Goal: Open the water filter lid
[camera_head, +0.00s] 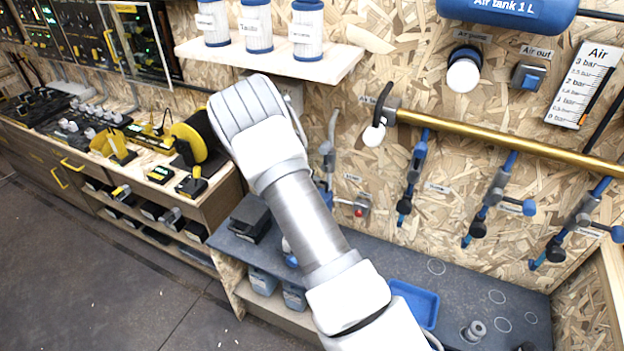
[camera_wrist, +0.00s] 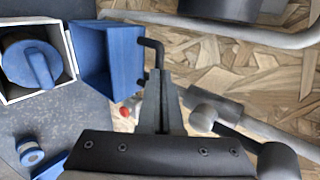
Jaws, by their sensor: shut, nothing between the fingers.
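In the wrist view, a white-edged box (camera_wrist: 58,95) with a round blue part (camera_wrist: 30,64) inside stands at the left, its front open to view. A blue panel (camera_wrist: 108,62) stands swung out at its right side. It looks like the lid, open, though no label shows. My gripper (camera_wrist: 158,78) is shut and empty, just right of the panel. A dark hooked bar (camera_wrist: 150,46) lies by the fingertips; I cannot tell whether they touch it. In the head view, my arm hides the gripper and the box.
A red button (camera_wrist: 125,112) and grey pipes (camera_wrist: 255,38) are close to my gripper, against the chipboard wall (camera_wrist: 240,75). A small blue-and-grey cylinder (camera_wrist: 30,153) stands on the grey counter. In the head view, white filters (camera_head: 256,25) stand on a shelf and a brass pipe (camera_head: 500,138) runs right.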

